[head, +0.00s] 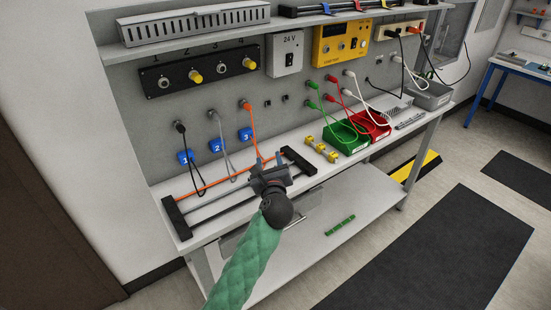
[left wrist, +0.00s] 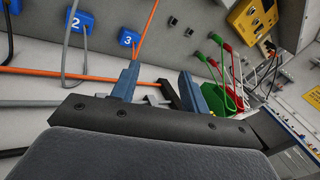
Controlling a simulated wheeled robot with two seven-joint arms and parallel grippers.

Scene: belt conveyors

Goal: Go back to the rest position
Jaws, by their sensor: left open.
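My left gripper (head: 269,161) is over the front part of the workbench, at the right part of a black-ended cable rack (head: 176,218). Its two blue-grey fingers stand apart in the left wrist view (left wrist: 160,72), with nothing clearly held between them. An orange cable (head: 252,130) hangs from the panel down to the bench close behind the gripper. An orange length (left wrist: 65,74) also runs along the rack towards the fingers; how near it is to the left finger I cannot tell. My right gripper is not in view.
Blue blocks numbered 1, 2 and 3 (head: 245,134) are on the panel behind the rack. Several yellow pieces (head: 321,149), a green bin (head: 345,138) and a red bin (head: 373,127) are to the right. A lower shelf (head: 300,250) holds a green strip (head: 340,226). Floor at right is open.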

